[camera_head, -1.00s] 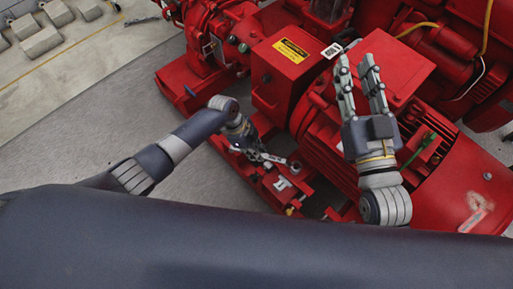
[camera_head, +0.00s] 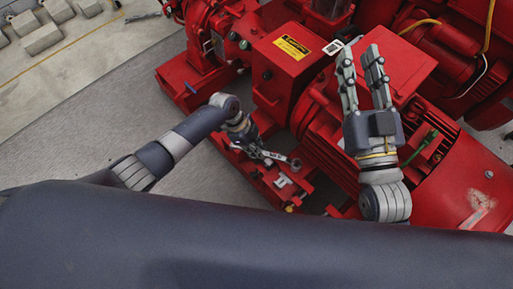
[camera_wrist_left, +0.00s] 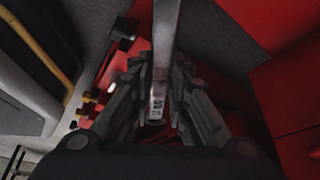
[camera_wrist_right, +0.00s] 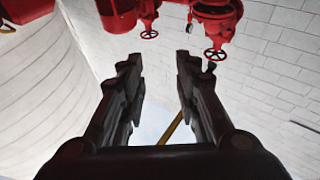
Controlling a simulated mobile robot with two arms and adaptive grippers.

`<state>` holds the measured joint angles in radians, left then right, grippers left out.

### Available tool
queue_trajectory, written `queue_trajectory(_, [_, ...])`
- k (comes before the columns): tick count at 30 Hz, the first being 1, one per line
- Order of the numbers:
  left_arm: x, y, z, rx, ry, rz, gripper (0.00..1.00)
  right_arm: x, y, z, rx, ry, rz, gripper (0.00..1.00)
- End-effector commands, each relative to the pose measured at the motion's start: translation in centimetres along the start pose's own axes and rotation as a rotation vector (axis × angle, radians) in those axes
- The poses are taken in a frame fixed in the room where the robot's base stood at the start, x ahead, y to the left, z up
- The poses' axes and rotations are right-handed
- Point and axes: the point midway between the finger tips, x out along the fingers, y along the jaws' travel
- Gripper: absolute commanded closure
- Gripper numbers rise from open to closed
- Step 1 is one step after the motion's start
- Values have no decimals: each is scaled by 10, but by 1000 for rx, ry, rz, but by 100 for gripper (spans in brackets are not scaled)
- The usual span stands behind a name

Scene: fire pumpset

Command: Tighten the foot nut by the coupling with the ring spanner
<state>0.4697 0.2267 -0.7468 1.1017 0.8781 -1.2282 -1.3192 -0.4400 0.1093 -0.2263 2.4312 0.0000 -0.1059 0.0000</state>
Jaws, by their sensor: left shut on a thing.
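The ring spanner (camera_head: 276,158) is a grey metal bar with a round ring end. My left gripper (camera_head: 262,153) is shut on it, low over the red base frame beside the pump set. In the left wrist view the spanner (camera_wrist_left: 166,35) runs between the closed fingers (camera_wrist_left: 158,95). Its ring end is over the base near the motor foot. I cannot tell whether the ring is around a nut, and the foot nut cannot be made out. My right gripper (camera_head: 360,66) is open and empty above the red motor, fingers pointing away. The coupling is not clearly seen.
The red motor (camera_head: 450,185) and a red box with a yellow label (camera_head: 292,47) stand close to the spanner. A small silver piece (camera_head: 283,181) lies on the base frame (camera_head: 265,187). The grey floor (camera_head: 100,115) at left is clear.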

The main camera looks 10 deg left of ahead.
Motion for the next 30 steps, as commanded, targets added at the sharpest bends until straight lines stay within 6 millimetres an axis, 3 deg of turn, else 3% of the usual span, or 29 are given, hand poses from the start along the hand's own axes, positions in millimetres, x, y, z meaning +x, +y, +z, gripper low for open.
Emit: queue_trajectory(30, [6,-1,2,1,2,-1,100,-2,-4,-24,8,130,-6,70])
